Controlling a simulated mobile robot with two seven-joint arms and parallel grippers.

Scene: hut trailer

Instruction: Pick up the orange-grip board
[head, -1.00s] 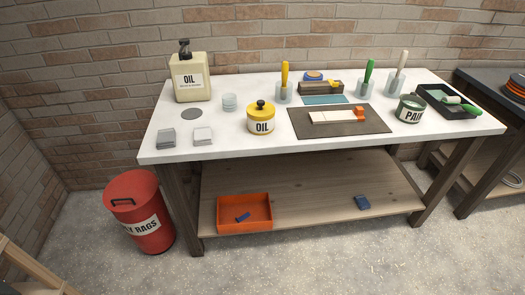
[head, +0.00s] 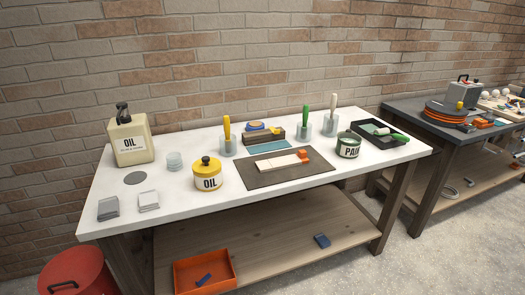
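The orange-grip board is a pale flat board (head: 277,162) with an orange grip (head: 302,156) at its right end. It lies on a dark rectangular mat (head: 265,180) in the middle of the white-topped table (head: 200,214). Nothing covers the board. Neither of my grippers shows in the head view.
Near the mat stand a yellow OIL tin (head: 207,176), a PAINT can (head: 348,145) and cups with a yellow (head: 227,129), a green (head: 305,117) and a white handle (head: 333,105). A black tray (head: 378,139) is at right. A red bin (head: 75,275) stands at lower left.

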